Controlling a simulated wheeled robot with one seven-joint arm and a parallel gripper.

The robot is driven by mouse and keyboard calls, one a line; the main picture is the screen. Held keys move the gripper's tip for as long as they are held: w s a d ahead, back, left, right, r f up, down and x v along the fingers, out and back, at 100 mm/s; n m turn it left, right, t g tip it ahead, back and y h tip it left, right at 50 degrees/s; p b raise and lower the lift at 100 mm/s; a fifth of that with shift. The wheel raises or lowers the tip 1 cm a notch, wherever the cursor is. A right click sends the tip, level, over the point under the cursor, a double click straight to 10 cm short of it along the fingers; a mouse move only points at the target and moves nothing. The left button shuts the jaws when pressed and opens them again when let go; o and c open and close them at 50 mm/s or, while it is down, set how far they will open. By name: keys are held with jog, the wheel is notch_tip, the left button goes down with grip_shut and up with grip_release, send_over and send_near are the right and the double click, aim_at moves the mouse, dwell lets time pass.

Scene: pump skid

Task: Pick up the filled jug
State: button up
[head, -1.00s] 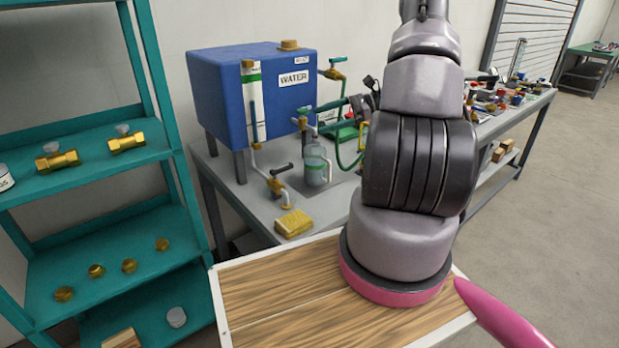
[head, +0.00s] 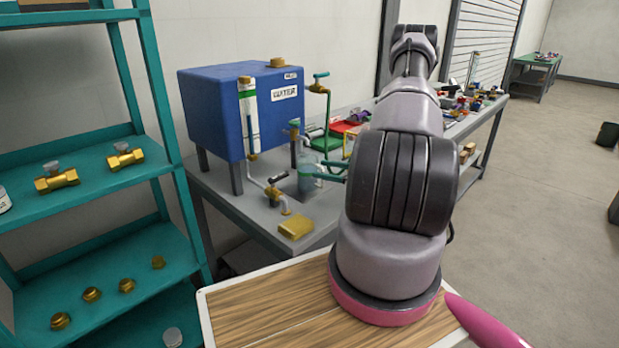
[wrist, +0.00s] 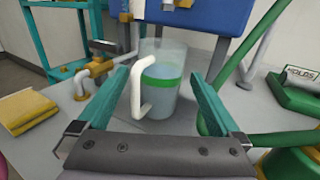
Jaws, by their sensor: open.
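The jug (wrist: 165,92) is a clear vessel with a white handle, a green band and pale bluish contents. It stands upright on the grey bench, below the blue water tank. My gripper (wrist: 158,76) is open, with one teal finger on each side of the jug in the wrist view. The white handle (wrist: 137,98) faces my gripper, between the fingers. I cannot tell whether either finger touches the jug. In the head view the jug (head: 306,176) is partly hidden behind pipework, with the teal fingers close to its right.
The blue tank (head: 225,110) has pipes and a brass tap (head: 273,192) in front. A yellow sponge-like block (head: 296,224) lies at the bench's near edge. A green holder (wrist: 296,92) and green hose are right of the jug. A teal shelf (head: 110,250) stands left.

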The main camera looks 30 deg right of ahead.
aim_at(309, 165)
jog(key=x, duration=0.6)
jog(key=shift+d+r, duration=0.15)
jog(key=shift+r, duration=0.15)
